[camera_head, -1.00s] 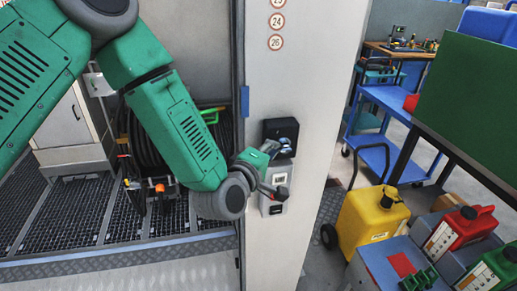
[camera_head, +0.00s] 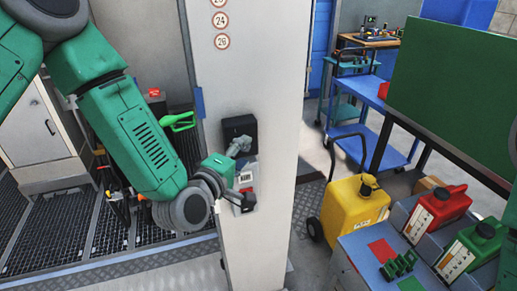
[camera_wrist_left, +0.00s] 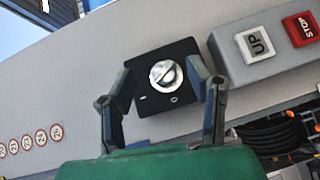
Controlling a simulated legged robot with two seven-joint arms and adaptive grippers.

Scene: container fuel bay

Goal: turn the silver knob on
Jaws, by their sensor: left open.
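The silver knob (camera_wrist_left: 166,76) is round with a slot across it. It sits on a black square plate (camera_wrist_left: 153,101), which has small white marks beside the knob. In the head view the black plate (camera_head: 240,127) is on the pale pillar, and I cannot make out the knob there behind my gripper. My left gripper (camera_head: 240,171) is open in front of the pillar. In the wrist view its two fingers (camera_wrist_left: 164,84) stand on either side of the knob, with gaps. I cannot tell how near the fingertips are to the plate. My right gripper is not in view.
A yellow can (camera_head: 354,207), a red can (camera_head: 436,210) and a blue trolley (camera_head: 380,125) stand to the right.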

